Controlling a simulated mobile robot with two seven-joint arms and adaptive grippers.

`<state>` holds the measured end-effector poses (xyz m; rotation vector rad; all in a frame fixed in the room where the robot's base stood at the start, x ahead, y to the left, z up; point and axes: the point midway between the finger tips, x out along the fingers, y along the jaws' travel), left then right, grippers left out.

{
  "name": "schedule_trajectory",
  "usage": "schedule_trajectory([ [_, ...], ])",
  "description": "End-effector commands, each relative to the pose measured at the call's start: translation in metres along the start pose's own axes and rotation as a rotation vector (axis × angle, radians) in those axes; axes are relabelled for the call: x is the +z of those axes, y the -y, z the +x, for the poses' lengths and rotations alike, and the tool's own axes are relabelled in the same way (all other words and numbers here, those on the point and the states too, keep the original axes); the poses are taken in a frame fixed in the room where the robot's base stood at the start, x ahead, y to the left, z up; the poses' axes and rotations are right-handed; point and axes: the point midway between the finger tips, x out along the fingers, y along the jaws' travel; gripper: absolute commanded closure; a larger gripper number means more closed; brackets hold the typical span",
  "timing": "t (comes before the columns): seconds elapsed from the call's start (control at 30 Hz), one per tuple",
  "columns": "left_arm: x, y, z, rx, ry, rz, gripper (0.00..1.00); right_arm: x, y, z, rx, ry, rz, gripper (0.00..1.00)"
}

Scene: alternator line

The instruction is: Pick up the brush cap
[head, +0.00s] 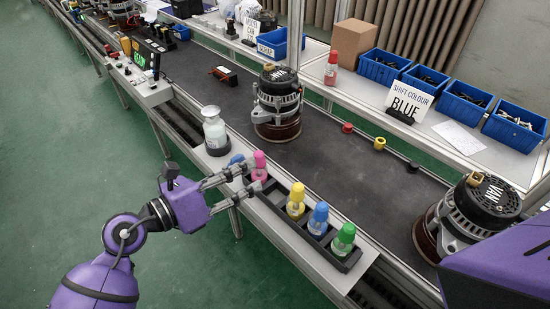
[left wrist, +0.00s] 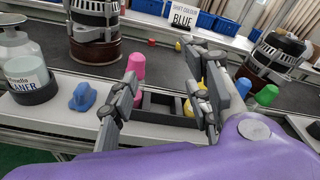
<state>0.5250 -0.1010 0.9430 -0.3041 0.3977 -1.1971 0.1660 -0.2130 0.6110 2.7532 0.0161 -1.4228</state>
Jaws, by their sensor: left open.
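A small blue piece (head: 237,160) lies on the pale ledge beside the white bottle; it looks like a moulded cap, but I cannot tell for certain that it is the brush cap. It also shows in the left wrist view (left wrist: 83,96), left of my fingers and apart from them. My left gripper (head: 251,178) is open and empty, its fingers reaching to the pink bottle end of the black rack. My right gripper is not in view.
The black rack (head: 274,207) holds pink, yellow, blue and green bottles. A white bottle (head: 215,132) stands left of the blue piece. Alternators (head: 277,105) stand on the dark belt (head: 320,165), with small red, yellow and black pieces beyond. A sign reads "SHIFT COLOUR BLUE" (head: 408,103).

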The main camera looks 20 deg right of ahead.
Motion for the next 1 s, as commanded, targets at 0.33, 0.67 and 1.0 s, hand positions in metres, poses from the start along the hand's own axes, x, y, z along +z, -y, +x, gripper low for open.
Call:
schedule_trajectory([
  [0.33, 0.008, -0.04, 0.021, 0.086, -0.248, 0.444, 0.56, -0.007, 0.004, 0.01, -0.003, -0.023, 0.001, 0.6],
  [0.67, 0.001, -0.039, 0.061, 0.085, -0.246, 0.444, 0.56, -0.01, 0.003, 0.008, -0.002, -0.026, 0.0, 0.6],
  [1.0, -0.007, -0.043, 0.091, 0.088, -0.246, 0.444, 0.56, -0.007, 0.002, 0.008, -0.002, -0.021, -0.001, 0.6],
])
